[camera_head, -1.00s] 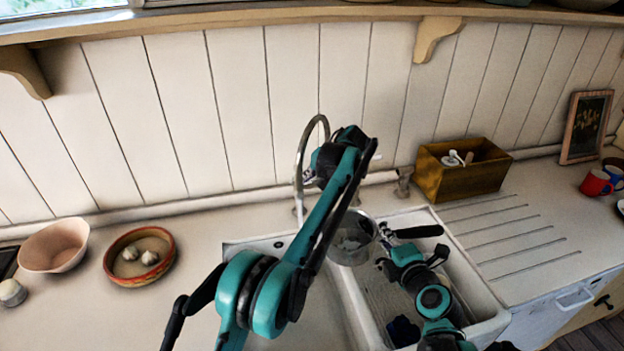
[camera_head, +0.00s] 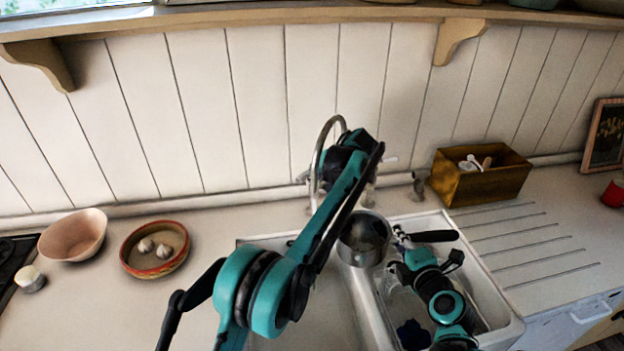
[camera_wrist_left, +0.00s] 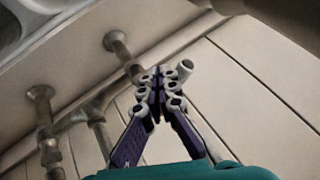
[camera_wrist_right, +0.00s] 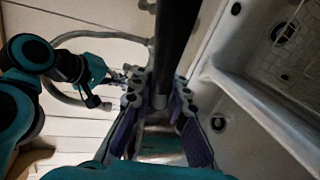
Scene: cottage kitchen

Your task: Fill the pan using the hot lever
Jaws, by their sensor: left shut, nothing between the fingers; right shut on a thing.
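The metal pan (camera_head: 364,243) hangs over the sink near the divider, below the curved tap spout (camera_head: 322,148). Its black handle (camera_head: 434,236) points right; in the right wrist view the dark handle (camera_wrist_right: 177,35) runs between the fingers. My right gripper (camera_head: 401,238) is shut on this handle. No water stream is visible, and the pan's contents are unclear. My left gripper (camera_wrist_left: 160,84) is shut and empty near the tap pipes (camera_wrist_left: 92,115). In the head view my left arm hides its fingertips and much of the tap. I cannot tell which lever is the hot one.
The white sink (camera_head: 505,325) has two basins. A wooden box (camera_head: 480,187) stands right of the tap. A pink bowl (camera_head: 73,236) and a round dish with garlic bulbs (camera_head: 155,270) sit left on the counter. The plank wall is close behind.

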